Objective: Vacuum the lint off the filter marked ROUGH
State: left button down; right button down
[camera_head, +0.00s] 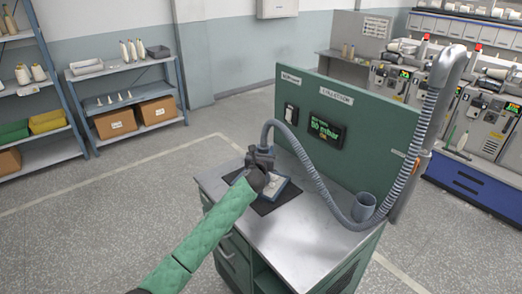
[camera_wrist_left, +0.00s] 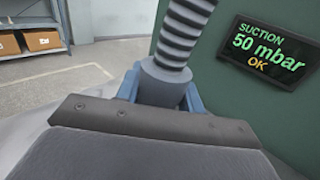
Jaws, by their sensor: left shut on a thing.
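My left gripper (camera_head: 262,164) is shut on the grey suction nozzle at the end of a ribbed hose (camera_head: 317,178). In the left wrist view the nozzle (camera_wrist_left: 162,86) stands between two blue fingers, with the hose (camera_wrist_left: 186,32) rising from it. Below and beside the gripper, a filter with a blue frame and pale face (camera_head: 283,190) lies on a dark mat (camera_head: 264,207). The gripper and nozzle hide part of the filter. I cannot read a ROUGH mark or make out lint, nor tell whether the nozzle touches the filter. My right gripper is not in view.
The metal worktop (camera_head: 318,238) is clear in front. A grey cup (camera_head: 364,206) stands at its right, beside the looping hose. A green back panel (camera_head: 372,128) carries a display (camera_wrist_left: 268,52) reading SUCTION 50 mbar OK. Shelves (camera_head: 125,85) stand at the left, machines at the right.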

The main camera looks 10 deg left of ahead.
pick_arm(q)
jog(key=shift+s+d+r, duration=0.1)
jog(key=shift+s+d, duration=0.15)
jog(key=shift+d, duration=0.65)
jog(key=shift+s+d, duration=0.2)
jog(key=shift+d, duration=0.7)
jog(key=w+a, duration=0.4)
jog(key=w, duration=0.1)
jog(key=shift+w, duration=0.4)
jog(key=shift+a, duration=0.1)
dwell(1.1)
jog(key=a, duration=0.1)
jog(key=w+a, duration=0.1)
jog(key=a, duration=0.2)
jog(key=shift+w+a+p, duration=0.25)
jog(key=shift+a+p, duration=0.05)
jog(key=shift+p, duration=0.1)
dwell(0.3)
dwell(0.8)
jog(key=s+d+p, duration=0.1)
jog(key=s+d, duration=0.1)
jog(key=d, duration=0.7)
dwell(0.9)
dwell(0.4)
